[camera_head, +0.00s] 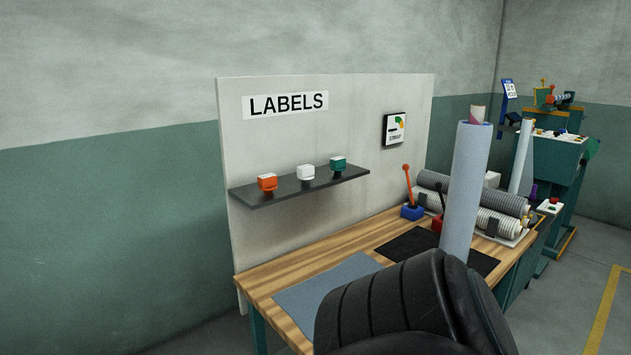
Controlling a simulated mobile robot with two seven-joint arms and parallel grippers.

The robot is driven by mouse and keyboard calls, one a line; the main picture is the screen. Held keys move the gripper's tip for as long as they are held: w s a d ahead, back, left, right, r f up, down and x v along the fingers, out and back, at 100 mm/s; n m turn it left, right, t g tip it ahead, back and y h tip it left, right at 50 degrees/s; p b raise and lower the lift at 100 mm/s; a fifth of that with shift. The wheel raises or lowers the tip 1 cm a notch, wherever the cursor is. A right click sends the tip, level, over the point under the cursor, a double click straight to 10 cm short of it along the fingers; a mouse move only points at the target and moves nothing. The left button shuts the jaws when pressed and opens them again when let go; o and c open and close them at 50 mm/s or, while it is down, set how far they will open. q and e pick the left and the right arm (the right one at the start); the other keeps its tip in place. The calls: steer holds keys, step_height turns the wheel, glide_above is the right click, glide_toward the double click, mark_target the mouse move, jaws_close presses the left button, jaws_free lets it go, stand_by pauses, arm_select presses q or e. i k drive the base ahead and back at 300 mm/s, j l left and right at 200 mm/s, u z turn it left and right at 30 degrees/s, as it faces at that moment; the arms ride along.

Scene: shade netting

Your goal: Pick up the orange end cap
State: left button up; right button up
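Neither of my grippers shows in the head view, so I cannot see whether either is open or holds anything.
The dark shelf (301,188) juts from a white board marked LABELS above a wooden workbench (257,285). A tall grey-blue roll (466,190) and a large black ribbed shape (400,305) block part of the bench.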

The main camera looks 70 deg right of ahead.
mark_target(267, 183)
steer(key=i+z, duration=0.2)
steer(key=z, duration=0.25)
steer(key=i+z, duration=0.15)
steer(key=z, duration=0.3)
steer(key=i+z, duration=0.2)
steer(key=z, duration=0.25)
